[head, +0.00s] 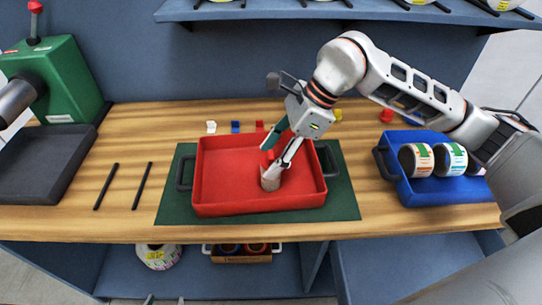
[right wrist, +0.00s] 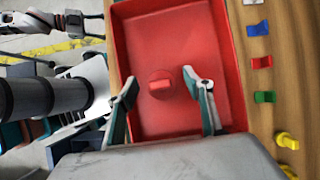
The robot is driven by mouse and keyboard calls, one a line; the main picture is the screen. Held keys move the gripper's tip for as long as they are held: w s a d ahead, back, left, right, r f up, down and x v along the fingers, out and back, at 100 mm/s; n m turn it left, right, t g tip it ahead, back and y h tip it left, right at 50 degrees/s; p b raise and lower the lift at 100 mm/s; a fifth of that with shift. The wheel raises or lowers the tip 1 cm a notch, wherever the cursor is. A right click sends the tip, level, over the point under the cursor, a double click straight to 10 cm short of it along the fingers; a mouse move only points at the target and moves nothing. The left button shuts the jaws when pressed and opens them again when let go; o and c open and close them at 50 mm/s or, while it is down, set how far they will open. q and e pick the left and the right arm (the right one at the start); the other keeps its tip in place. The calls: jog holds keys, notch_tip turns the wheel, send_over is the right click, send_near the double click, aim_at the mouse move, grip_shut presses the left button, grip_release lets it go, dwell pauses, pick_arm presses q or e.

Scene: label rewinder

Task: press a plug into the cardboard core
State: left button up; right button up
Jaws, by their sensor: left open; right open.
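A short cardboard core (head: 270,180) stands upright in the red tray (head: 215,200). A red plug with a raised grip tab (right wrist: 160,84) is seen from above in the right wrist view. In the head view it appears at the top of the core, between my fingers; how deep it sits cannot be told. My right gripper (head: 279,150) is open above the core, pointing down. Its fingers (right wrist: 165,100) are apart on either side of the plug, not touching it. My left gripper (head: 166,299) is open, its fingertips just showing at the bottom edge, away from the table.
Small white (head: 211,127), blue (head: 235,127) and red (head: 259,125) pieces line the tray's back. A blue bin (head: 420,195) with label rolls stands right. Two black rods (head: 142,186) lie left, near a green machine (head: 60,80). A shelf hangs above.

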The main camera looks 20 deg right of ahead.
jog(key=v, duration=1.1)
